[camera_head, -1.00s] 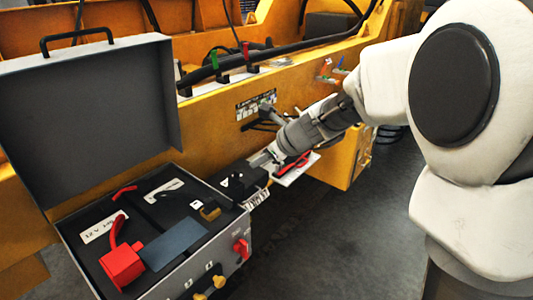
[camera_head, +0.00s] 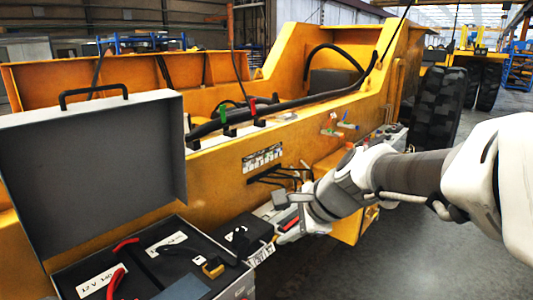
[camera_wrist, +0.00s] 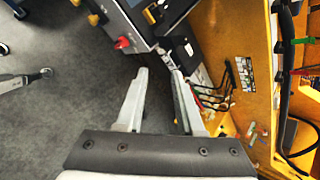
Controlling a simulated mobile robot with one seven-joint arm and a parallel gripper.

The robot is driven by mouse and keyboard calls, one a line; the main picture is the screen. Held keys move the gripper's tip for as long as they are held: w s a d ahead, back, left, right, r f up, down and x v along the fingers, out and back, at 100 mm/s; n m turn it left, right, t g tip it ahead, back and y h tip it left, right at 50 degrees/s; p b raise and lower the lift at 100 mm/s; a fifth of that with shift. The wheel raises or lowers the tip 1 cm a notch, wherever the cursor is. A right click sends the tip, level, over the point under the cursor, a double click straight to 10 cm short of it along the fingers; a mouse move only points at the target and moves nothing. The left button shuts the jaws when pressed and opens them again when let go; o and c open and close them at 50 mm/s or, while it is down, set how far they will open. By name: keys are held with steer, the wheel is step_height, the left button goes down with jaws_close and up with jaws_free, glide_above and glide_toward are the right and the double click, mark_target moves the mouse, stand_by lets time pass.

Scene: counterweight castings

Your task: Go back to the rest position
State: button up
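My gripper (camera_wrist: 158,98) shows in the wrist view with its two pale fingers spread apart and nothing between them. In the head view my gripper (camera_head: 282,228) is at the end of my arm, beside the yellow machine's side and right of the open case. A red part and a pale surface show close by its fingers there. I cannot tell from the head view whether the fingers touch them.
An open grey case (camera_head: 95,165) with its lid up stands at left, holding a red cable and black parts. The yellow machine (camera_head: 225,180) runs along behind it, with black cables and levers. Grey floor (camera_head: 400,260) is clear at lower right.

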steer(key=s+d+f+n+h, duration=0.1)
steer(key=s+d+n+h, duration=0.1)
steer(key=s+d+n, duration=0.3)
steer(key=s+d+f+n+h+b, duration=0.1)
steer(key=s+d+n+h, duration=0.2)
steer(key=s+n, duration=0.8)
steer(key=s+d, duration=0.2)
steer(key=shift+s+f+g, duration=0.3)
steer(key=shift+f, duration=0.05)
